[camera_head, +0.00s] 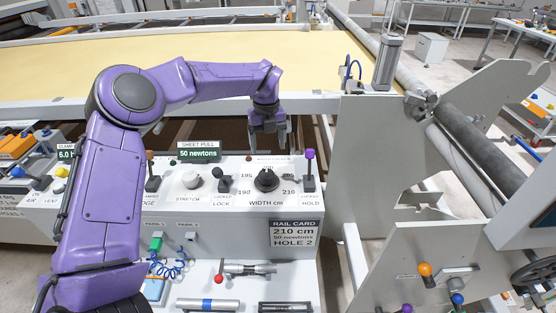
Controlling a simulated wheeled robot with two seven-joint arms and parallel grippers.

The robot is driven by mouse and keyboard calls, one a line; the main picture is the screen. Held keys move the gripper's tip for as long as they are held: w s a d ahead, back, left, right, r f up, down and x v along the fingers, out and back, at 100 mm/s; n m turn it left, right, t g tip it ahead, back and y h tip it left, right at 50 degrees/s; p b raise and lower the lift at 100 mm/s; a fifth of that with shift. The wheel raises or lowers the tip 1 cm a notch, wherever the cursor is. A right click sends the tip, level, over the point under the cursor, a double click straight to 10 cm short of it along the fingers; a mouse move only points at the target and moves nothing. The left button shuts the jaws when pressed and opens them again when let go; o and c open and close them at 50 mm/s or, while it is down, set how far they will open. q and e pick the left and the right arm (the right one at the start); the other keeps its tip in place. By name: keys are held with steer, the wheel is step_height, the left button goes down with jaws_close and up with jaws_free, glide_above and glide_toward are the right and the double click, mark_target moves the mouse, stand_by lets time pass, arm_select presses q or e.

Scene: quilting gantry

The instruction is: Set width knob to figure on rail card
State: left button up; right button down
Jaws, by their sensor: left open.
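The width knob (266,180) is a black round knob on the white control panel, above the label "WIDTH cm". Figures 190 and 210 stand to its lower left and lower right. Its pointer direction is too small to tell. The rail card (294,233) hangs on the panel front, reading 210 cm, 50 newtons, HOLE 2. My left gripper (268,147) is open and empty, fingers pointing down, just behind and above the knob, apart from it. My right gripper is not in view.
A purple-topped hold lever (309,168) stands right of the knob. A lock lever (220,176) and a pale stretch knob (192,180) stand to its left. A green display (198,152) reads 50 newtons. A grey side plate (385,150) rises at right.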

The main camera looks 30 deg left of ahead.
arm_select(q)
steer(key=p, duration=0.3)
glide_above(266, 174)
steer(key=s, duration=0.1)
step_height(266, 174, down, 6)
steer(key=shift+s+f, duration=0.1)
steer(key=shift+s, duration=0.05)
steer(key=w+f, duration=0.1)
steer(key=f, duration=0.1)
steer(key=w+f, duration=0.1)
steer(key=f, duration=0.1)
steer(key=shift+w, duration=0.15)
steer(key=shift+s+r, duration=0.15)
steer(key=shift+s, duration=0.05)
steer(key=shift+s+r, duration=0.15)
steer(key=shift+s, duration=0.1)
steer(key=shift+c, duration=1.2)
steer(key=shift+s, duration=0.1)
steer(key=c, duration=0.8)
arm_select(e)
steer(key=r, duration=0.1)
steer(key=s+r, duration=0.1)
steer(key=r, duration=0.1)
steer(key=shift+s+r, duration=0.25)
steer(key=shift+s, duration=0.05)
